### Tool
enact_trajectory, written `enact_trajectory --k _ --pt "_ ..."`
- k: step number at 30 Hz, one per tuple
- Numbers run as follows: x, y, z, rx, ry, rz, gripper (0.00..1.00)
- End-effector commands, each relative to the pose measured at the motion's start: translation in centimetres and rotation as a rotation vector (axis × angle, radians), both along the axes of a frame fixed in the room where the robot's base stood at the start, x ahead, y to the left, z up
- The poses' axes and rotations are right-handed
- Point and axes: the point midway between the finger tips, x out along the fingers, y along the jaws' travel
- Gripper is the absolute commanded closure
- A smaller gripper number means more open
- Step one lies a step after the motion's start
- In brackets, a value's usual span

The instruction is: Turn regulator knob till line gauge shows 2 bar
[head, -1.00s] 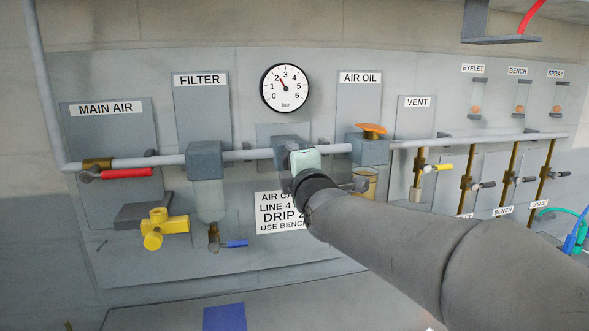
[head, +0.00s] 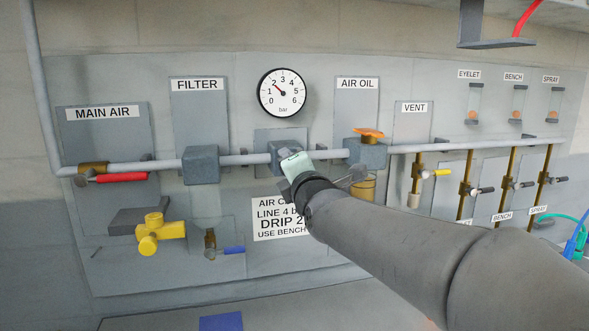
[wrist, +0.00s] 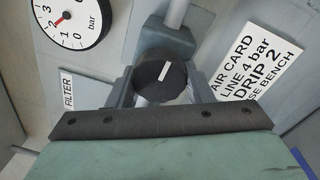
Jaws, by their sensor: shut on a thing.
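The regulator knob (wrist: 150,79) is black with a white mark and sits between my gripper's two fingers in the wrist view. My gripper (wrist: 158,86) is shut on it; in the head view my gripper (head: 284,160) hides the knob at the regulator block (head: 280,147) on the pipe. The line gauge (head: 283,93) is a round white dial marked 0 to 6 bar above the regulator. Its needle points up-left, between 1 and 2 and nearer 2. Part of the gauge also shows in the wrist view (wrist: 75,18).
A printed card (head: 270,220) reading LINE 4 bar and DRIP 2 is below the regulator, partly behind my arm. The filter block (head: 201,165) is left; the air oil unit (head: 367,152) with an orange top is close right. A red-handled main air valve (head: 122,178) is further left.

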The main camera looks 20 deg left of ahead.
Motion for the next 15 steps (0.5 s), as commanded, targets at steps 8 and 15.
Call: enact_trajectory --k 8,15 --pt "-0.03 0.01 0.22 0.003 -0.003 0.0 0.33" --pt "-0.22 -0.13 0.07 0.003 -0.002 0.0 0.33"
